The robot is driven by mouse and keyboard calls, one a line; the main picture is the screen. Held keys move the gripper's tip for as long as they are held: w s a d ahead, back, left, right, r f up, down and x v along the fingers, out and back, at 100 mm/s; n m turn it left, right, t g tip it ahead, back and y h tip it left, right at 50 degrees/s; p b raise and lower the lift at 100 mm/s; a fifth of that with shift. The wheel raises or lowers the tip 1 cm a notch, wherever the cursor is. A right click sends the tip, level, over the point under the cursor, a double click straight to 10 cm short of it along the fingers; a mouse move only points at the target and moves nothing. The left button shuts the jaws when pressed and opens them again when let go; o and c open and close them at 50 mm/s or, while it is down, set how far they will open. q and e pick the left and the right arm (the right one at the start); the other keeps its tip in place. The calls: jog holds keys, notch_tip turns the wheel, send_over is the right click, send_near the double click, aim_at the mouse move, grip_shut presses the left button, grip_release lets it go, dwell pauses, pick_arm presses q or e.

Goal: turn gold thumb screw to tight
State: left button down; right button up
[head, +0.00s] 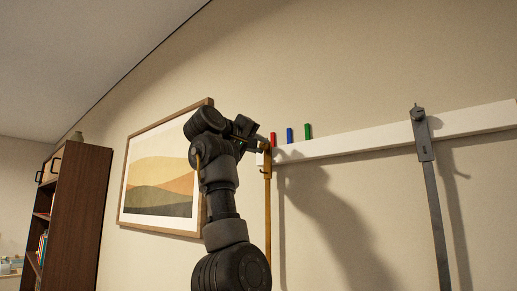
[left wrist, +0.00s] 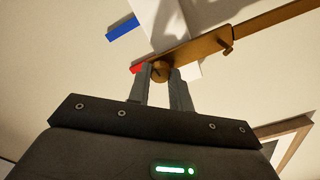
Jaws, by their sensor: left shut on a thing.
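The gold thumb screw (left wrist: 160,71) is a small round knob on a flat gold bar (left wrist: 205,48). In the left wrist view my left gripper (left wrist: 163,78) has one finger on each side of the knob and is shut on it. In the head view the gold bar (head: 267,215) hangs down from the left end of a white rail (head: 370,142). My left gripper (head: 256,143) is at the top of this bar, and the screw there is hidden or too small to tell. My right gripper is in neither view.
Red (head: 273,139), blue (head: 290,135) and green (head: 308,131) markers stand along the rail's top edge. A grey bar (head: 430,185) hangs farther right on the rail. A framed picture (head: 160,175) and a dark bookcase (head: 78,215) are to the left. The wall between the bars is clear.

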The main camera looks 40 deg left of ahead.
pick_arm(q)
jog(key=shift+w+f+m, duration=0.1)
jog(key=shift+f+m, duration=0.05)
jog(key=shift+m, duration=0.45)
jog(key=c, duration=1.6)
grip_release()
jog(key=o, duration=0.3)
jog(key=shift+a, duration=0.15)
jog(key=shift+o, duration=0.2)
jog(key=shift+s, duration=0.2)
